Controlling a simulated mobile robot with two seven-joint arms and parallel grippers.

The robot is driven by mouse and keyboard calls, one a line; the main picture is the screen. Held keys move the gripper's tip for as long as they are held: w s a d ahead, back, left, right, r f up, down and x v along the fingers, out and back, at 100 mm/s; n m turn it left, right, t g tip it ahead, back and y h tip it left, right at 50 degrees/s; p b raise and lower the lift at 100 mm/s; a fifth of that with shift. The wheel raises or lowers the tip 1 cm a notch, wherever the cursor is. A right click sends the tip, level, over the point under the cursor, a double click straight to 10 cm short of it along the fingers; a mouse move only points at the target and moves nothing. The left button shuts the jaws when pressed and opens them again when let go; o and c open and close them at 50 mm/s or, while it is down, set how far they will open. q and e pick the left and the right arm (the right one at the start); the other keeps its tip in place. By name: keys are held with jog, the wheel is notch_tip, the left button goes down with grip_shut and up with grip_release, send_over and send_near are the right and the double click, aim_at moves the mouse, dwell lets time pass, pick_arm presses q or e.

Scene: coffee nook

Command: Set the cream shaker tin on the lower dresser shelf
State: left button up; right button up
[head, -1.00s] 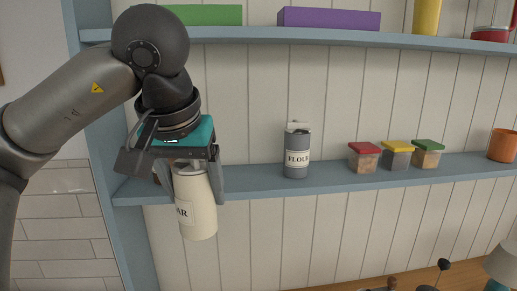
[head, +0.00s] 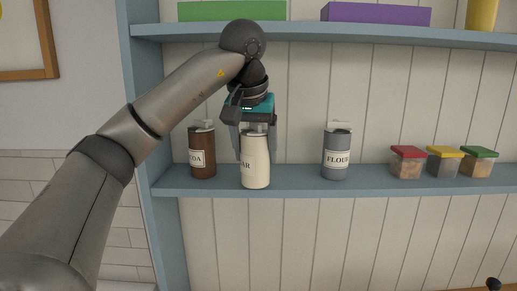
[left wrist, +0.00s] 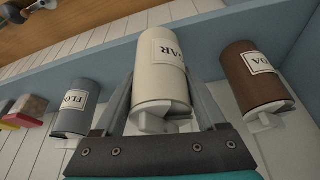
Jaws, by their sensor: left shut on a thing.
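The cream shaker tin (head: 255,165) is upright at the lower dresser shelf (head: 300,184), between the brown cocoa tin and the grey flour tin. Its base appears at the shelf's level; I cannot tell whether it touches. My left gripper (head: 257,140) comes from above and is shut on the tin's upper part. In the left wrist view the cream tin (left wrist: 160,70) sits between the two fingers (left wrist: 163,100), its label partly readable as "AR". My right gripper is not in view.
The cocoa tin (head: 202,155) stands close on the left, the flour tin (head: 336,157) on the right. Several small lidded boxes (head: 408,162) stand farther right. The upper shelf (head: 300,30) holds a green box (head: 232,11) and a purple box (head: 376,14).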

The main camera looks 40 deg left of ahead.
pick_arm(q)
jog(key=w, duration=0.1)
jog(key=w+a+p, duration=0.1)
jog(key=w, duration=0.1)
jog(key=shift+a, duration=0.3)
jog(key=shift+a+f, duration=0.1)
jog(key=shift+f, duration=0.05)
jog(key=shift+s+f, duration=0.1)
jog(key=shift+f, duration=0.05)
jog(key=shift+f, duration=0.2)
jog(key=o, duration=1.4)
jog(key=shift+o, duration=0.2)
jog(key=shift+r, duration=0.1)
jog(key=p+v, duration=0.1)
jog(key=v, duration=0.5)
jog(key=shift+r+p, duration=0.35)
jog(key=shift+r, duration=0.05)
jog(key=shift+s+d+r, duration=0.2)
jog(key=shift+d+r, duration=0.05)
jog(key=shift+r, duration=0.15)
